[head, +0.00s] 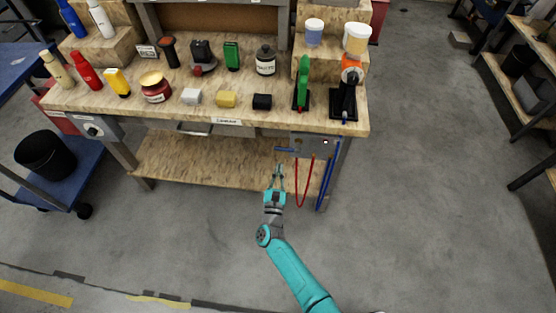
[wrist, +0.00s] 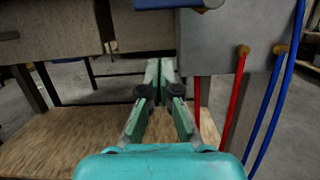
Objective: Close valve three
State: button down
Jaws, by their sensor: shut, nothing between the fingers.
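A grey panel (head: 314,146) is on the front right of the workbench. A blue bar-like handle (head: 287,150) sticks out to its left, and a blue piece (wrist: 172,3) shows at the top edge of the wrist view. I cannot read any number, so I cannot tell which part is valve three. My gripper (head: 279,169) is in front of the bench, just below the blue handle in the head view. In the wrist view its fingers (wrist: 160,68) are together and empty, left of the panel (wrist: 222,42) and apart from the blue piece.
A red hose (head: 299,185) and a blue hose (head: 328,180) hang below the panel, right of my gripper. The bench's lower wooden shelf (head: 200,160) lies behind it. Bottles and tools stand on the bench top (head: 215,112). A blue cart (head: 75,170) is at left.

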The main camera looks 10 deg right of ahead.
jog(key=v, duration=0.8)
jog(key=s+d+r+n+y, duration=0.2)
jog(key=s+d+n, duration=0.1)
jog(key=s+n, duration=0.45)
jog(key=s+d+r+n+y, duration=0.1)
jog(key=s+d+n+y, duration=0.15)
jog(key=s+n, duration=0.45)
jog(key=s+d+r+n+y, duration=0.2)
jog(key=s+d+n, duration=0.1)
jog(key=s+n, duration=0.4)
jog(key=s+d+r+n+g, duration=0.2)
jog(key=s+r+n+g, duration=0.2)
jog(key=s+r+n, duration=1.2)
jog(key=shift+s+n+g, duration=0.4)
jog(key=shift+s+n, duration=0.95)
jog(key=shift+s, duration=0.4)
